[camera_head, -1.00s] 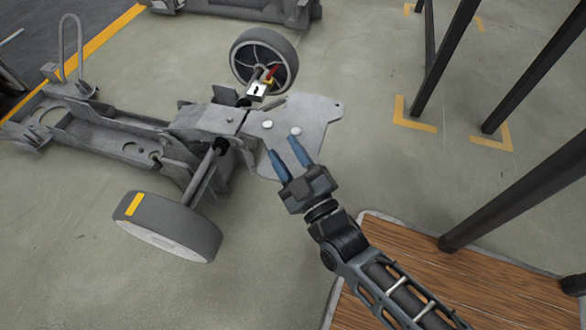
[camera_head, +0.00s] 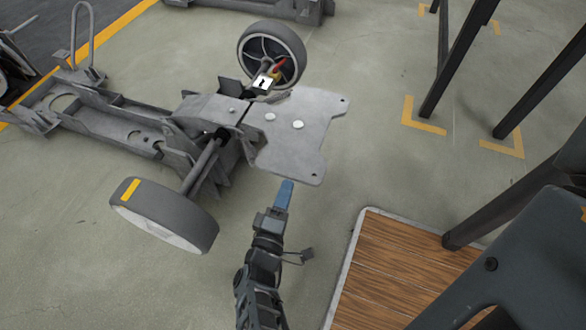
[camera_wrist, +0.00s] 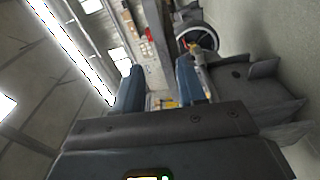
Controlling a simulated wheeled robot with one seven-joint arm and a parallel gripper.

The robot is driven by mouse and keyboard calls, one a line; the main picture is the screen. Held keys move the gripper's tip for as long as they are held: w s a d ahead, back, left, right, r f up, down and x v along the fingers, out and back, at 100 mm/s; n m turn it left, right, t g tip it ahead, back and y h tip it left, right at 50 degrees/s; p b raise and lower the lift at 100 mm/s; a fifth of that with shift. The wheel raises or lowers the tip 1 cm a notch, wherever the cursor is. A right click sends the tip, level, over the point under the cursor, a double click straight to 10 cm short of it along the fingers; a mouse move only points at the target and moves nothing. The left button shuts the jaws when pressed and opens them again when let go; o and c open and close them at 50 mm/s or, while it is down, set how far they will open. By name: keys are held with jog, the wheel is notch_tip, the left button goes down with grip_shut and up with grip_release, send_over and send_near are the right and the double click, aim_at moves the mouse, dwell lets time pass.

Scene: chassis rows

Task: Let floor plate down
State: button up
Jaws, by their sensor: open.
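The floor plate (camera_head: 297,130) is a flat grey metal sheet with two pale round studs and small corner holes. It lies roughly level at the end of the chassis (camera_head: 120,130), between the two wheels. My gripper (camera_head: 285,194) is just below the plate's near edge in the head view, with its blue fingers pointing toward it. In the wrist view, the two blue fingers (camera_wrist: 158,90) are apart with nothing between them. Whether a fingertip touches the plate is not clear. In the wrist view, grey chassis metal (camera_wrist: 245,88) shows at the right.
One wheel (camera_head: 271,54) stands behind the plate and another (camera_head: 165,214) at the near left. A wooden platform (camera_head: 395,270) and dark posts (camera_head: 462,60) stand at the right. Open floor lies between.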

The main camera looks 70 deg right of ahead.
aim_at(289, 178)
jog(key=shift+w+d+f+g, duration=0.1)
jog(key=shift+w+f+g, duration=0.15)
jog(key=shift+w+g, duration=0.25)
jog(key=shift+d, duration=0.15)
jog(key=d+b, duration=0.1)
jog(key=d, duration=0.6)
jog(key=shift+w+d, duration=0.15)
jog(key=shift+d, duration=0.15)
grip_shut()
